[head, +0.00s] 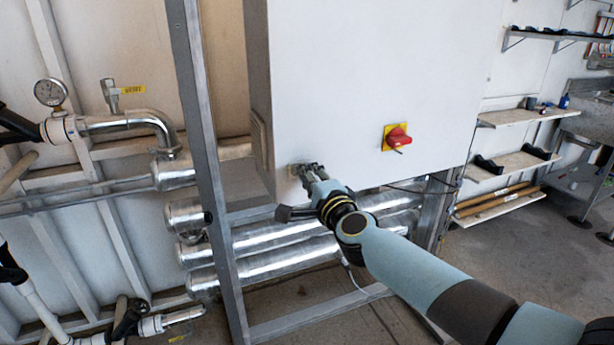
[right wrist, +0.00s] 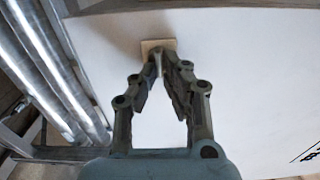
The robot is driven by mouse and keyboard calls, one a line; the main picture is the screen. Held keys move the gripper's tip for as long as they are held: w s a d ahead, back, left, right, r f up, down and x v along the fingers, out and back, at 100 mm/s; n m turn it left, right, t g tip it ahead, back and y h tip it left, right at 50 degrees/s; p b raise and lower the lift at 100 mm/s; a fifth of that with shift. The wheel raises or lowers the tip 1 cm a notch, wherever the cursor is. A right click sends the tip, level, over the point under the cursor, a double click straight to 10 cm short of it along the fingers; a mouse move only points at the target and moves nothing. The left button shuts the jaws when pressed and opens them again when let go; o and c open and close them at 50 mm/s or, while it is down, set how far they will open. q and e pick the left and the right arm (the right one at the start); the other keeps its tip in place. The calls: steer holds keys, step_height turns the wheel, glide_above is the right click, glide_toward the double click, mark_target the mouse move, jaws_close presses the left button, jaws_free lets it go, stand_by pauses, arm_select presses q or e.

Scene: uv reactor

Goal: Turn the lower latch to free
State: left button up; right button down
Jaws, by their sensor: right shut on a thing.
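The lower latch shows as a small beige plate (head: 293,170) near the lower left corner of the white cabinet door (head: 340,80). In the right wrist view the plate (right wrist: 150,45) lies just past my fingertips. My right gripper (head: 306,172) reaches it from the lower right, and its fingertips (right wrist: 160,62) come together there. It is shut on the latch; the fingers hide the gripped part, so I cannot tell which way the latch is turned. My left gripper is not in view.
A red rotary switch on a yellow plate (head: 397,138) sits on the door to the upper right of my gripper. Shiny reactor tubes (head: 265,262) run below the cabinet, behind a grey frame post (head: 205,130). Pipes with a gauge (head: 50,92) stand at left. Shelves (head: 510,170) are at right.

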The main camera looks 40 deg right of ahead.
steer(key=c, duration=1.5)
jaws_free()
steer(key=shift+o, duration=0.2)
steer(key=v, duration=1.2)
steer(key=shift+f, duration=0.1)
